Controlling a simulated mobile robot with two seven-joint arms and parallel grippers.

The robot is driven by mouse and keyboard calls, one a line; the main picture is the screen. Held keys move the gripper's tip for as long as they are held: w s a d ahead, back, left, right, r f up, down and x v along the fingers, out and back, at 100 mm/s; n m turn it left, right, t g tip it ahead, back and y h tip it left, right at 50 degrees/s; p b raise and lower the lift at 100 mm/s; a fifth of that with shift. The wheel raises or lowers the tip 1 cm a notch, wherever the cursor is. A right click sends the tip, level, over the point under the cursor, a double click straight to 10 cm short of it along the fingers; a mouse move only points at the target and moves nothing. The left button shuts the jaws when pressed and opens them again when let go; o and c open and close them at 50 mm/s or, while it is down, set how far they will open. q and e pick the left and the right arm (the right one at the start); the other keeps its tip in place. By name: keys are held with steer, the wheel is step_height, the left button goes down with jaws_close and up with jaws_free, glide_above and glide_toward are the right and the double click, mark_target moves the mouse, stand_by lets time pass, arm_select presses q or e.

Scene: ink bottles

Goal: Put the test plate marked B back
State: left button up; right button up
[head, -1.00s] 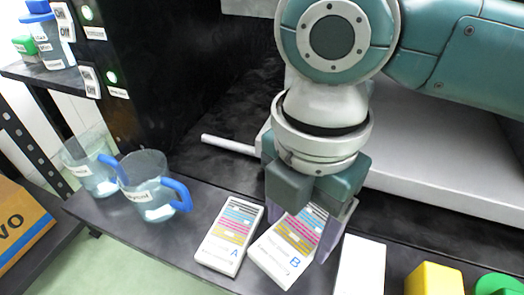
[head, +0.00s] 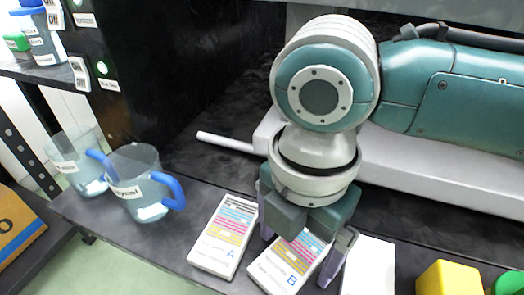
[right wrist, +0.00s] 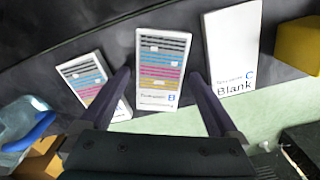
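The test plate marked B (head: 286,266) is a white slab with striped colour bars and a blue B. It lies near the front edge of the dark shelf, between plate A (head: 222,238) and the white plate C (head: 368,268). My right gripper (head: 306,246) is over plate B, hiding its far end in the head view. In the right wrist view the gripper (right wrist: 164,88) is open. Plate B (right wrist: 163,68) shows between its two purple fingers, with gaps on both sides. My left gripper is not in view.
Two clear jugs with blue handles, the nearer one (head: 134,172) beside plate A, stand at the left. A yellow block (head: 447,278) and a green item (head: 508,283) stand at the right. A pale slab (head: 430,170) lies behind my right arm.

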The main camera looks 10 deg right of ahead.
mark_target(294, 253)
step_height(294, 253, up, 12)
steer(key=p, duration=0.7)
steer(key=s+a+f+m+t+y, duration=0.15)
steer(key=s+a+m+y, duration=0.35)
steer(key=m, duration=0.5)
steer(key=s+d+f+m+t+h, duration=0.1)
steer(key=s+d+m+h, duration=0.3)
steer(key=d+m, duration=0.9)
steer(key=s+d+t, duration=0.1)
steer(key=s, duration=0.2)
steer(key=shift+d+h, duration=0.2)
steer(key=shift+h, duration=0.2)
steer(key=shift+s, duration=0.1)
step_height(294, 253, up, 79)
steer(key=p, duration=7.8)
steer(key=shift+p, duration=0.4)
